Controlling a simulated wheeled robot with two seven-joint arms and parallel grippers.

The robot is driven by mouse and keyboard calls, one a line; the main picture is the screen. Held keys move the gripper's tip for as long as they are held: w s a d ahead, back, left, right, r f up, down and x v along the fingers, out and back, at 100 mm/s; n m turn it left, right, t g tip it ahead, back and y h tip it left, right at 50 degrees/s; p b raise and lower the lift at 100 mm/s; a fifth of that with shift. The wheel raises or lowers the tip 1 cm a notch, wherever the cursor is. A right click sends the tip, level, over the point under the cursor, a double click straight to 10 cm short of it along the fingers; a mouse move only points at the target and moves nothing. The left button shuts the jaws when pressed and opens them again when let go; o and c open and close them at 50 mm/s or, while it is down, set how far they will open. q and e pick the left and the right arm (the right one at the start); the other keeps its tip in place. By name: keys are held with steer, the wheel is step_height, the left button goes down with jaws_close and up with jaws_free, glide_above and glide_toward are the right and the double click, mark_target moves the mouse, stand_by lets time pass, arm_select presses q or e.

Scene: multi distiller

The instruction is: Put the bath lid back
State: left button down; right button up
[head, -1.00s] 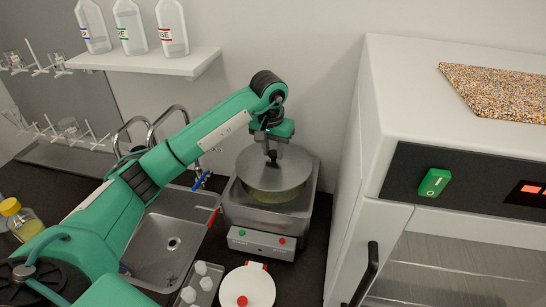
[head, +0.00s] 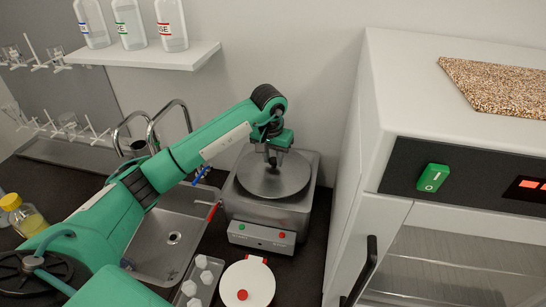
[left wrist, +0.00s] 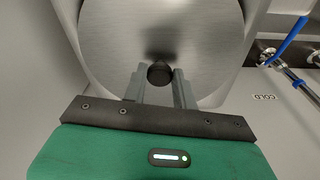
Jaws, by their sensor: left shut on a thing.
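The bath lid (head: 274,182) is a round brushed-metal disc with a dark knob. It lies over the opening of the metal bath (head: 265,215) in the head view and looks level with its top; whether it rests fully on the rim I cannot tell. My left gripper (head: 271,160) is above the lid, shut on its knob. In the left wrist view the lid (left wrist: 160,30) fills the upper middle, with the dark knob (left wrist: 160,74) between the two grey fingers of the gripper (left wrist: 159,82). My right gripper is not in view.
A sink (head: 170,238) with taps is left of the bath. A white round plate with a red knob (head: 247,285) and a tray of white pieces (head: 198,282) are in front. A large white cabinet (head: 385,130) stands close on the right. A bottle shelf (head: 150,55) hangs at upper left.

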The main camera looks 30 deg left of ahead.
mark_target(271, 171)
arm_select(q)
steer(key=shift+f, duration=0.2)
steer(key=c, duration=1.1)
jaws_free()
steer(key=shift+r, duration=0.1)
steer(key=shift+r+p, duration=0.55)
steer(key=shift+p, duration=0.05)
step_height(271, 171, up, 12)
steer(key=s+b, duration=0.1)
steer(key=b, duration=0.3)
steer(key=shift+s, duration=0.25)
steer(key=shift+f, duration=0.1)
